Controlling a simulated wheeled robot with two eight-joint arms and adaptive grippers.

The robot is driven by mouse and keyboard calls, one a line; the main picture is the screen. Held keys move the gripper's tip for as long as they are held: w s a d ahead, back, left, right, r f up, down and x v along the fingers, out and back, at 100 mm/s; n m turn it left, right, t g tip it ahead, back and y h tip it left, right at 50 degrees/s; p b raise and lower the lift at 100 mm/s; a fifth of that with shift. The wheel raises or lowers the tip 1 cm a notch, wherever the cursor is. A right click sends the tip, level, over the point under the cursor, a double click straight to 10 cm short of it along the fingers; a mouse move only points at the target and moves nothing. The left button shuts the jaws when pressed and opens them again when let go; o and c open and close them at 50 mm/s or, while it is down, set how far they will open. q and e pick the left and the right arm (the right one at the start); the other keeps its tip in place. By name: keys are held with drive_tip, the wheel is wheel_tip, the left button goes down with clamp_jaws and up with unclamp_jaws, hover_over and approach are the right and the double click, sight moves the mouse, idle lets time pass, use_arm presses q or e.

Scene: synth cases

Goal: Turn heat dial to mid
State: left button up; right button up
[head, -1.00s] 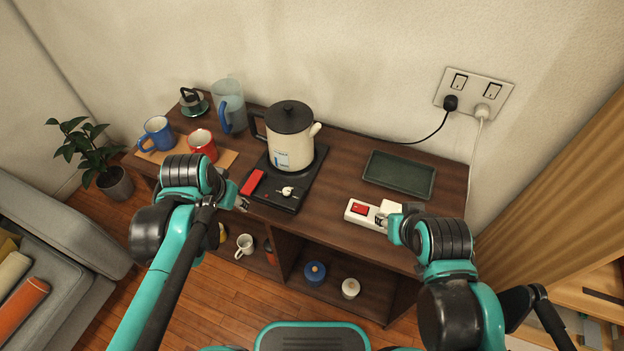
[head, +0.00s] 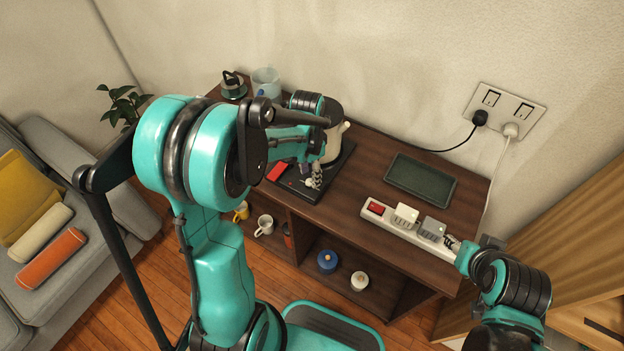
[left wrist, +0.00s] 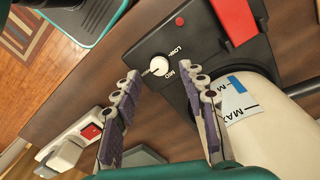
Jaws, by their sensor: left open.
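The white heat dial (left wrist: 160,65) sits on the front of a black hotplate (left wrist: 150,45), beside printed LOW and MID marks. I cannot tell exactly where its pointer stands. My left gripper (left wrist: 160,77) is open, its two fingers on either side just short of the dial and apart from it. In the head view my left gripper (head: 316,174) is over the hotplate's front, partly hiding the dial (head: 309,184). A cream kettle (head: 336,132) stands on the hotplate, largely hidden by my arm. My right gripper (head: 462,246) is by the power strip's right end; its jaws are unclear.
A power strip (head: 375,220) with a red switch and plugs lies at the table's front right. A dark green tray (head: 420,180) is behind it. A wall socket (head: 505,112) holds two plugs.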

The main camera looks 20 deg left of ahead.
sight(310, 183)
use_arm(q)
drive_tip(key=shift+f+b, duration=0.3)
drive_tip(key=shift+f, duration=0.95)
clamp_jaws()
